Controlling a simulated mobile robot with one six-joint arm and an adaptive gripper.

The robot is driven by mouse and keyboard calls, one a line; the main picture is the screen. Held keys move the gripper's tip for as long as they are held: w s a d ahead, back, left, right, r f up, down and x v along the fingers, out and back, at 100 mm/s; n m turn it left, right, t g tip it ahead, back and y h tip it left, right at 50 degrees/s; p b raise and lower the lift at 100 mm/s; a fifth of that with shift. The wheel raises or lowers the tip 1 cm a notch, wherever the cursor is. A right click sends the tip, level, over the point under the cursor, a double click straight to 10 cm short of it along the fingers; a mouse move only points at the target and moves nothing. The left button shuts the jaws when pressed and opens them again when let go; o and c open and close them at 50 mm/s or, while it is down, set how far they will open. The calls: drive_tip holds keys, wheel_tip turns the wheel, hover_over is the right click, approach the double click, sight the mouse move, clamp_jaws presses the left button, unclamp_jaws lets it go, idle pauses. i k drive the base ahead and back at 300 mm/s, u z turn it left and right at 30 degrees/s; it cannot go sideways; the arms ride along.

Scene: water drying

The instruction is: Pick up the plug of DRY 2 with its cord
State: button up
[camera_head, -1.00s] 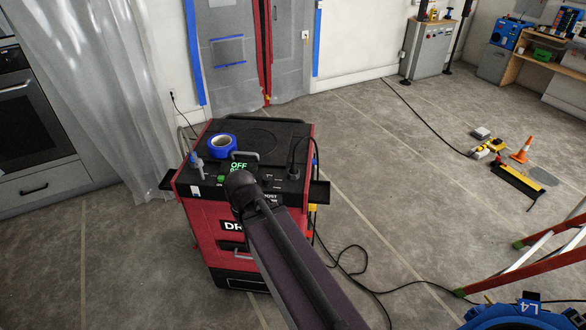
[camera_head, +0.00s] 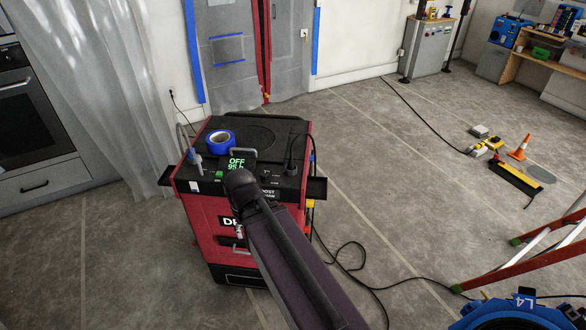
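The red and black dryer (camera_head: 205,235) stands on the floor left of centre. Its front label starts with "DR"; my arm hides the rest, so I cannot read its number. Its green display (camera_head: 237,164) reads "OFF" over a smaller line. A small dark upright piece (camera_head: 291,167), which looks like a plug, stands on the right of the dryer's top. A black cord (camera_head: 313,165) arches from it over the right edge. My arm crosses in front of the dryer from the lower right. My gripper does not show; I cannot tell its state.
A blue tape roll (camera_head: 220,141) lies on the dryer's top. Black cord (camera_head: 345,255) loops on the floor to the right. A ladder (camera_head: 530,250) and a blue reel (camera_head: 515,315) are at lower right. An orange cone (camera_head: 519,148) stands farther back.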

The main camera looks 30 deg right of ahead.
sight(291, 165)
drive_tip(key=k, duration=1.6)
drive_tip(key=u, duration=1.05)
drive_tip(key=i, duration=1.55)
drive_tip(key=z, duration=0.05)
